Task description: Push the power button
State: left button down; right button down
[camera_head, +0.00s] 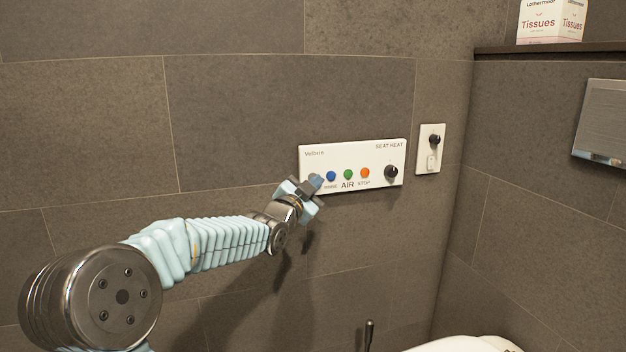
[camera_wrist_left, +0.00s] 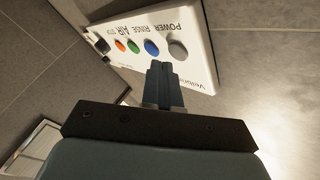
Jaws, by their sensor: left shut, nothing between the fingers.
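A white control panel (camera_head: 353,158) is fixed to the tiled wall. It carries a blue (camera_head: 331,176), a green and an orange button and a black knob. My left gripper (camera_head: 315,183) is shut and empty at the panel's lower left, hiding the power button in the head view. In the left wrist view the panel appears upside down, and the grey power button (camera_wrist_left: 178,49) shows beside the blue one. The shut fingertips (camera_wrist_left: 159,66) appear just below these two buttons there, nearer the blue one. I cannot tell whether they touch the panel. My right gripper is out of view.
A white plate with a black knob (camera_head: 434,140) is on the wall right of the panel. A tissue box (camera_head: 550,22) stands on a dark shelf. A metal holder (camera_head: 601,120) is on the right wall. A white rounded surface (camera_head: 465,345) shows at bottom right.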

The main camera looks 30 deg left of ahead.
pick_arm(q)
jog(key=shift+w+a, duration=0.1)
jog(key=shift+w, duration=0.05)
dwell(0.4)
jog(key=shift+w+a, duration=0.15)
jog(key=shift+a, duration=0.1)
jog(key=shift+w+a, duration=0.15)
dwell(0.5)
jog(key=shift+s+d+b, duration=0.45)
jog(key=shift+d+b, duration=0.05)
jog(key=shift+b, duration=0.4)
